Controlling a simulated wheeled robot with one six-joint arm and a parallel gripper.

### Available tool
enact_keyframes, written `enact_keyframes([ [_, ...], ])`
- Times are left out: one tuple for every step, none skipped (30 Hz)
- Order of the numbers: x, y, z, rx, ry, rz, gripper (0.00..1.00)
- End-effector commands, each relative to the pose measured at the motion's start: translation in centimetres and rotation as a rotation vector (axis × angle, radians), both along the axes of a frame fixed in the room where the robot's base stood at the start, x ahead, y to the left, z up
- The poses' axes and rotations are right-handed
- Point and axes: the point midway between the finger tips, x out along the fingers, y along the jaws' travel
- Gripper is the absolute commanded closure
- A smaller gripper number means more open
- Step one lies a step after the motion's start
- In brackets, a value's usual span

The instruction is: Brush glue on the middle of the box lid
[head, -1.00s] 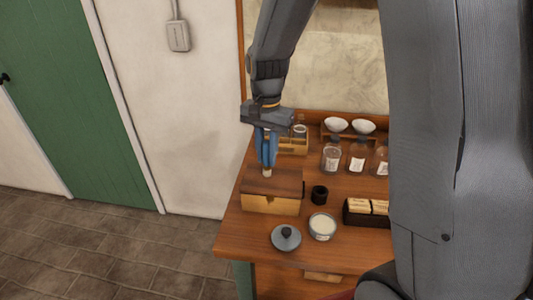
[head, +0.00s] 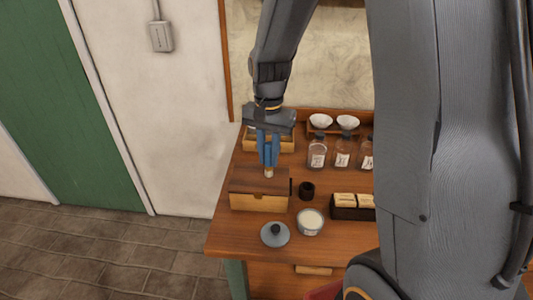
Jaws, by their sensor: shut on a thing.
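The wooden box (head: 259,202) stands near the left edge of the table, with a dark brown lid (head: 247,182) on top and a pale front. My gripper (head: 268,163) points down over the lid with its blue fingers shut on a brush. Only a short pale end of the brush (head: 269,173) shows below the fingers, at or just above the lid, right of its middle. I cannot tell if it touches. No glue is clearly visible on the lid. An open jar with pale contents (head: 311,222) stands in front, right of the box. A round grey jar lid (head: 275,235) lies beside it.
A small black cup (head: 307,190) stands right of the box, and a dark card holder (head: 348,207) farther right. Labelled bottles (head: 342,152), white bowls (head: 347,122) and a wooden tray (head: 287,142) are behind. The table's front left (head: 232,232) is bare.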

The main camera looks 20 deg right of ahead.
Motion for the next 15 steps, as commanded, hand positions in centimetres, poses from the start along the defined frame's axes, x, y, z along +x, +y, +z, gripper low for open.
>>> enact_keyframes([
  [-0.2,0.1,0.1,0.0,0.0,0.001,1.0],
  [-0.3,0.2,0.1,0.0,0.0,0.001,1.0],
  [-0.5,0.2,0.1,0.0,0.0,0.001,1.0],
  [-0.7,0.3,0.1,0.0,0.001,0.001,1.0],
  [-0.8,0.4,0.1,0.0,0.001,0.001,1.0],
  [-1.0,0.4,0.0,0.0,0.001,0.001,1.0],
  [-1.1,0.5,0.0,0.0,0.001,0.0,1.0],
  [-1.2,0.5,0.0,0.0,0.001,0.0,1.0],
  [-1.3,0.5,0.0,0.0,0.0,0.0,1.0],
  [-1.3,0.6,0.0,0.0,0.0,0.0,1.0],
  [-1.3,0.6,0.0,0.0,0.0,0.0,1.0],
  [-1.2,0.6,-0.1,0.0,0.0,0.0,1.0],
  [-1.2,0.7,-0.1,0.0,0.0,0.0,1.0],
  [-1.1,0.8,-0.1,0.0,0.0,0.0,1.0],
  [-1.1,0.9,-0.1,0.0,0.0,0.0,1.0],
])
